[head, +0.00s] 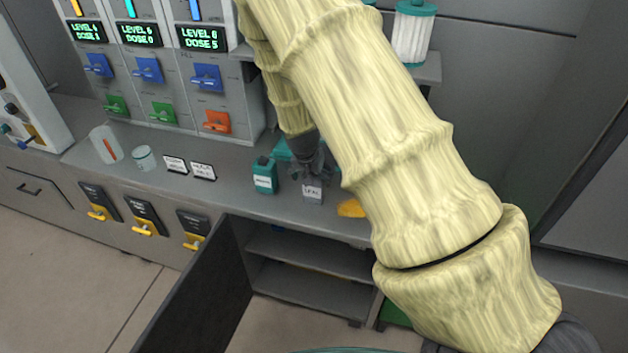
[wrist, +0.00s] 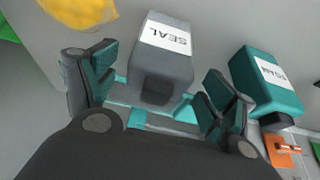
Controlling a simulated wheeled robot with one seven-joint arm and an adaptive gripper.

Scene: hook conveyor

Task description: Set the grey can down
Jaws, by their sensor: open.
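The grey can (head: 312,192), with a white label reading SEAL, stands on the grey counter near its front edge. In the wrist view the grey can (wrist: 162,62) sits between my two spread fingers, with a gap showing on either side. My gripper (head: 308,172) is above and around the can; in the wrist view my gripper (wrist: 155,95) is open. The can's underside is hidden, and my gripper covers part of its top in the head view.
A teal can (head: 264,176) stands close left of the grey can; a yellow item (head: 350,208) lies to the right. A beaker (head: 106,145), a small cup (head: 144,158) and label cards (head: 203,171) are further left. Below, a cabinet door (head: 205,300) hangs open.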

